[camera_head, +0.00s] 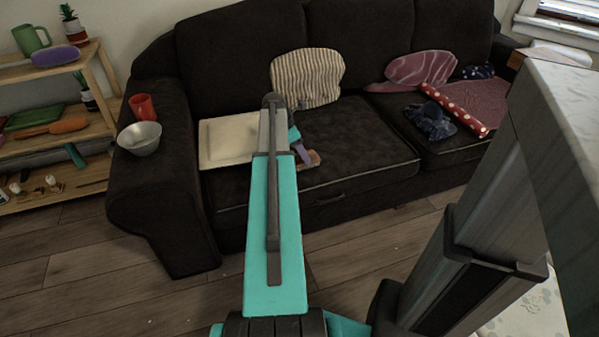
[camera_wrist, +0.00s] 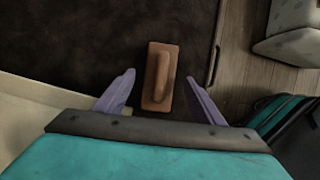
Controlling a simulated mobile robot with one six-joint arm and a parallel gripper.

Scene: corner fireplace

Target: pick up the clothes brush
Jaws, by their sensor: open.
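The clothes brush appears to be the brown block with a raised grip along its top; it lies on the dark sofa seat. In the wrist view the brush (camera_wrist: 151,62) is upright in the picture, between and ahead of the purple fingers. My gripper (camera_wrist: 160,77) is open, with a finger on each side of the brush and visible gaps on both sides. Whether the fingers are down at its height I cannot tell. In the head view my gripper (camera_head: 303,153) is partly hidden by my arm, and only an edge of the brush (camera_head: 314,160) shows beside it.
A cream flat board or cushion (camera_head: 226,141) lies left of the brush on the sofa (camera_head: 360,140). A striped pillow (camera_head: 307,77) stands behind. A metal bowl (camera_head: 139,139) and red cup (camera_head: 142,107) sit on the left armrest.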

